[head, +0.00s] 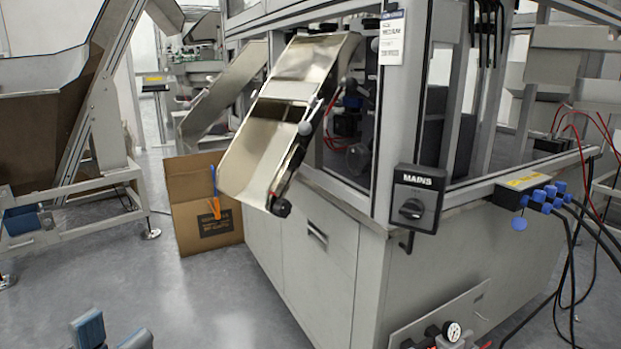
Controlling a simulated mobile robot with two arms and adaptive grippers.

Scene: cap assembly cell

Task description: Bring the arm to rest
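My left gripper (113,332) shows at the bottom left edge of the head view. Only its two blue-grey fingertips are in the picture, above the grey floor. They stand apart with a clear gap and nothing between them, so it is open and empty. The rest of the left arm is below the frame. My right gripper and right arm are not in view.
The machine cabinet (318,262) with a shiny metal chute (262,150) and MAINS switch (411,208) fills the middle and right. A cardboard box (190,232) stands beside it. A hopper conveyor (95,130) is left. The floor (200,300) in front is clear.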

